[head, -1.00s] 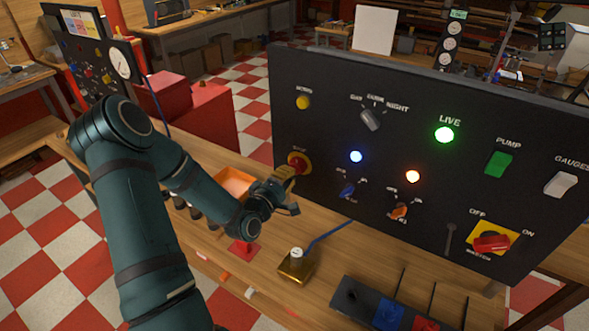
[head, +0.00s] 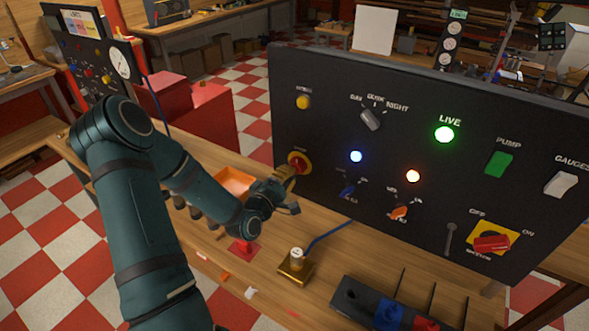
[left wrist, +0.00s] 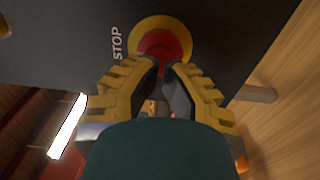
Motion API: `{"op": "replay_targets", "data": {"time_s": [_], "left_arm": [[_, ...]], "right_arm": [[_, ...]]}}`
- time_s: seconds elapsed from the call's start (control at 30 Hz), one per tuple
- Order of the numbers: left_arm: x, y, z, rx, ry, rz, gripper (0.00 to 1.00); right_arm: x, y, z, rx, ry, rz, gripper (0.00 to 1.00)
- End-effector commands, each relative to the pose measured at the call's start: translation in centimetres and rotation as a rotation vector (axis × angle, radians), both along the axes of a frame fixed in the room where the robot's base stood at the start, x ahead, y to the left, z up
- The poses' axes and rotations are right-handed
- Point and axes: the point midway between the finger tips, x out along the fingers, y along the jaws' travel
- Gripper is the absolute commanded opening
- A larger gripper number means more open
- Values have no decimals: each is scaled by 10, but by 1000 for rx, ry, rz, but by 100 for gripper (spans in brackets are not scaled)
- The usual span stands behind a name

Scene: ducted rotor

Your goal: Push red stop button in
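The red stop button (head: 298,161) sits in a yellow ring at the lower left of the black upright panel (head: 330,110). In the left wrist view the red button (left wrist: 163,44) is just beyond my fingertips, beside the word STOP. My left gripper (head: 291,174) is in front of the button's lower edge in the head view. My right gripper is not in view.
The panel also carries a yellow button (head: 303,102), a grey selector (head: 370,120), lit lamps, a green pump switch (head: 499,164) and a red master switch (head: 492,243). A brass block (head: 295,266) and a dark tray (head: 385,308) stand on the wooden bench below.

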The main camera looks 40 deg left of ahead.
Motion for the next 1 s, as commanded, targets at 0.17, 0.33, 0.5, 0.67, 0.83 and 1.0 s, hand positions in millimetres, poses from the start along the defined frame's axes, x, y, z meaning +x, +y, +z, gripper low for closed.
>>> {"op": "replay_targets", "data": {"time_s": [0.17,0.33,0.5,0.67,0.83,1.0], "left_arm": [[3,0,0,0,0,-1,0],[5,0,0,0,0,-1,0],[7,0,0,0,0,-1,0],[9,1,0,0,0,-1,0],[12,1,0,0,-1,0,0],[14,2,0,0,-1,0,0]], "right_arm": [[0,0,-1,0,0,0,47],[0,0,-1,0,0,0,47],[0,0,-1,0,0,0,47],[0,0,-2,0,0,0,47],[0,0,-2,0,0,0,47],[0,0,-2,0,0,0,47]]}}
